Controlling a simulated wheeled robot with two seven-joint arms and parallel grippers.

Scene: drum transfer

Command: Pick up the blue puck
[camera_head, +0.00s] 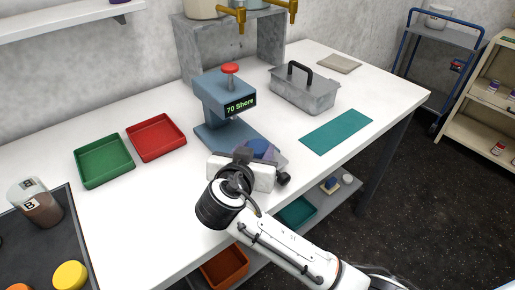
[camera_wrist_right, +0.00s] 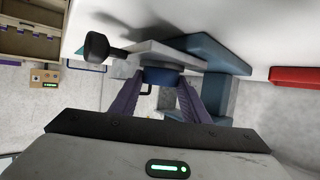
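The blue puck (camera_head: 259,148) is at the front of the blue-grey tester (camera_head: 222,100), which has a red knob and a display reading "70 Shore". My right gripper (camera_head: 257,151) is at the puck, partly covering it and the tester's base. In the right wrist view, the puck (camera_wrist_right: 160,77) shows between the purple fingertips of my right gripper (camera_wrist_right: 160,82), against a grey plate (camera_wrist_right: 165,56). The fingertips are close to its sides, but I cannot tell whether they press on it. My left gripper is not in view.
A green tray (camera_head: 104,160) and a red tray (camera_head: 156,137) lie left of the tester. A grey metal box with a handle (camera_head: 303,92) and a teal mat (camera_head: 336,131) are to the right. A jar (camera_head: 36,204) stands at the left. The white table is clear around the mat.

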